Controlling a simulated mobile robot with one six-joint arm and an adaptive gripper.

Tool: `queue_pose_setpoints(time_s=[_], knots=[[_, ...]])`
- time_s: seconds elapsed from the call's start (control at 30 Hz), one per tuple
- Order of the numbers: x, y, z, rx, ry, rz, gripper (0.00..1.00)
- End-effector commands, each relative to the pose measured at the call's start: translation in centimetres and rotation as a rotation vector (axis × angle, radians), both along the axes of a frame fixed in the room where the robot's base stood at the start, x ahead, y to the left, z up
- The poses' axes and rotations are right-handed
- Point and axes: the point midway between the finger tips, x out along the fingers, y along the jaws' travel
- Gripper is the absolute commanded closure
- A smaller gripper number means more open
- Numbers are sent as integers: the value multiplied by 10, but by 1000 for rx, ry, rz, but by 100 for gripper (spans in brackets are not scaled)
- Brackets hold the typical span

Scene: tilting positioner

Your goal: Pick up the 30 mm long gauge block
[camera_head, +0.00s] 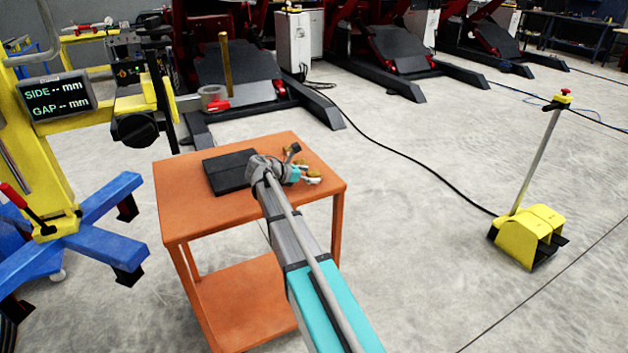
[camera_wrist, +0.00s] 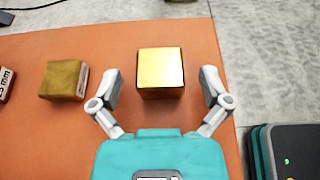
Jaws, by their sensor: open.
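In the wrist view, a shiny gold block (camera_wrist: 160,72) sits on the orange table top between my gripper's two fingers, with a gap on each side. No length marking is readable on it. My gripper (camera_wrist: 160,78) is open and empty. A smaller, darker gold block (camera_wrist: 62,80) stands to the left, with a white label on its side too small to read. Another block (camera_wrist: 5,84) is cut off at the left edge; its label ends in "5 mm". In the head view, my gripper (camera_head: 292,166) is over the table's right part and partly hides the small gold blocks (camera_head: 313,181).
The orange table (camera_head: 185,205) also bears a flat black case (camera_head: 228,170) left of my gripper. A yellow stand with a display (camera_head: 57,96) reading "SIDE -- mm, GAP -- mm" is at left. A yellow foot pedal (camera_head: 528,232) stands at right. The floor between is mostly clear, with a cable.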

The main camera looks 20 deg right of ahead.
Motion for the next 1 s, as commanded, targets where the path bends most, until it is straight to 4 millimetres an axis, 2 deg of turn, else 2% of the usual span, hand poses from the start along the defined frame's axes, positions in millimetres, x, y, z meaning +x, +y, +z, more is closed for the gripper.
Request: queue_pose_setpoints(time_s=[0.53,1.0], knots=[[0,-1,0,0,-1,0,3],[0,-2,0,0,-1,-1,90]])
